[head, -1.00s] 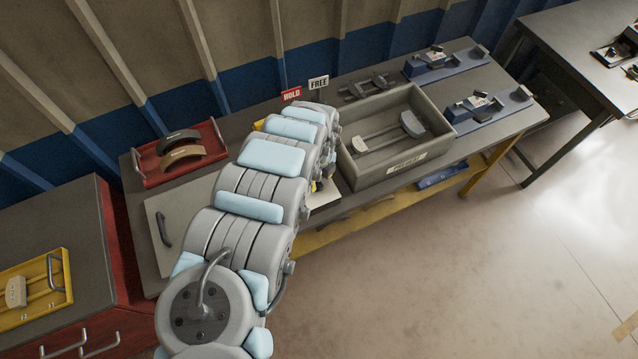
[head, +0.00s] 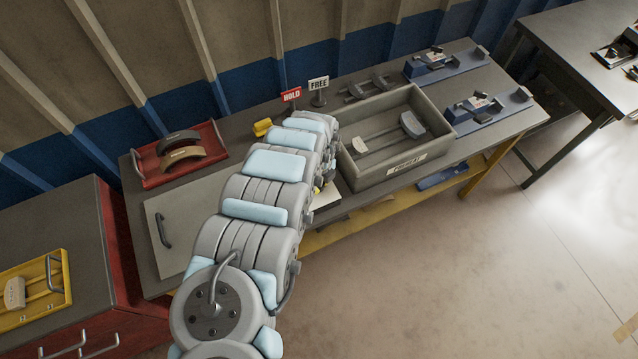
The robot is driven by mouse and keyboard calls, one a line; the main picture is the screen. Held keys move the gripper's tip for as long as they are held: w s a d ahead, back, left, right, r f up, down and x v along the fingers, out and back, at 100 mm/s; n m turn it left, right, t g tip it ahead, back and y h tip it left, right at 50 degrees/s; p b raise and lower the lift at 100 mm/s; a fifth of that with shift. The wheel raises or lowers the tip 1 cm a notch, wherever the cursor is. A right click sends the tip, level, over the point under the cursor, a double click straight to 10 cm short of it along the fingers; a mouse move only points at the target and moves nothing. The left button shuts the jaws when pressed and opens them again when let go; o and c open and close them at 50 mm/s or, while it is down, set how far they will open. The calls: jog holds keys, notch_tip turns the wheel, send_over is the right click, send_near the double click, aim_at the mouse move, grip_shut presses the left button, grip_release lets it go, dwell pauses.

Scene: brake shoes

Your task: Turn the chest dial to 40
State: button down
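No dial can be made out in the head view. My arm crosses the middle of the bench and hides part of it, and my gripper is hidden behind the arm links. A pale flat panel or lid (head: 190,225) with a dark handle (head: 163,230) lies at the left of the bench, partly covered by my arm. I cannot tell if this is the chest. A grey open box (head: 357,172) with a label on its front stands right of my arm and holds a shoe-like part with rods.
A red tray (head: 153,182) holds two curved shoes (head: 183,155). A yellow block (head: 262,127), a HOLD sign (head: 291,95) and a FREE sign (head: 319,84) stand behind my arm. Blue fixtures (head: 446,65) are at right. A red cabinet (head: 125,245) bears a yellow tray (head: 68,277).

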jog(key=shift+n, duration=0.4)
jog(key=n+p, duration=0.1)
jog(key=n, duration=0.2)
jog(key=shift+w+d, duration=0.15)
jog(key=shift+w+n+p, duration=0.2)
jog(key=shift+n+p, duration=0.15)
jog(key=shift+n, duration=1.75)
jog(key=shift+f, duration=0.1)
jog(key=c, duration=1)
grip_release()
jog(key=shift+c, duration=0.2)
notch_tip(320, 180, up, 12)
